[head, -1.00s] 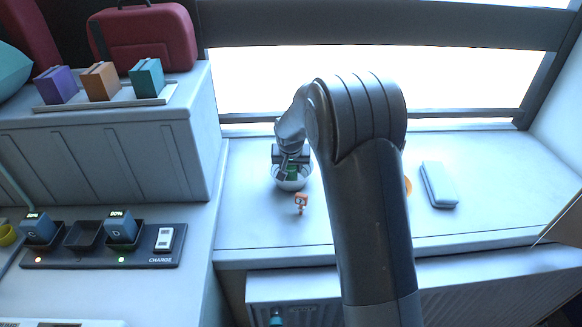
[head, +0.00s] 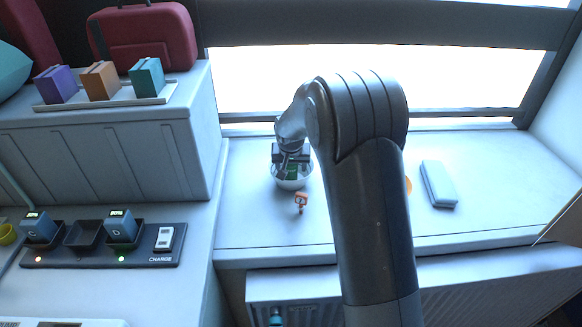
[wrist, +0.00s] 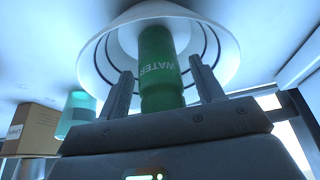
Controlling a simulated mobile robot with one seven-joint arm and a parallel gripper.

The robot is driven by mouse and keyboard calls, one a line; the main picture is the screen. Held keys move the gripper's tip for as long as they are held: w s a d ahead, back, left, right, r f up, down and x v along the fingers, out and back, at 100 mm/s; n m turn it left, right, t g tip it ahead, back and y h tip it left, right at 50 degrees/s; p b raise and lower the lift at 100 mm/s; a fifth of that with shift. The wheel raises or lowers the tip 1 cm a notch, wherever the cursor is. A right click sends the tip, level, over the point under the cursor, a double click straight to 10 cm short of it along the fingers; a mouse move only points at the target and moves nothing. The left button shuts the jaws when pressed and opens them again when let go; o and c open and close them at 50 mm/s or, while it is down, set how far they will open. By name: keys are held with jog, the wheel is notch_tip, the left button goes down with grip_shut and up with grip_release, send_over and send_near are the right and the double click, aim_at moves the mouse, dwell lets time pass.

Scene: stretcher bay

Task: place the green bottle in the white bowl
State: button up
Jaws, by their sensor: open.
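The green bottle (wrist: 158,65), marked WATER, is in the white bowl (wrist: 225,50) in the wrist view. My gripper (wrist: 152,92) is open, with one finger on each side of the bottle and a gap showing beside it. In the head view the bowl (head: 291,184) sits on the light counter below the window. My gripper (head: 291,165) is over the bowl there, and only a small part of the green bottle (head: 292,172) shows between the fingers. Whether the bottle touches the bowl's floor cannot be told.
A small orange item (head: 301,200) stands just in front of the bowl. A pale blue case (head: 438,184) lies on the counter at right. A charging dock (head: 100,258) is at lower left. My arm hides the counter's middle.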

jog(key=v, duration=1.2)
jog(key=s+d+r, duration=0.3)
jog(key=s+r, duration=0.2)
jog(key=s, duration=0.3)
jog(key=s+d+r, duration=0.4)
jog(key=s, duration=0.4)
jog(key=s+d+n+t, duration=0.1)
jog(key=s+d, duration=0.2)
jog(key=s, duration=1.7)
jog(key=shift+s+d+f, duration=0.15)
jog(key=shift+d+f, duration=0.05)
jog(key=shift+f, duration=0.25)
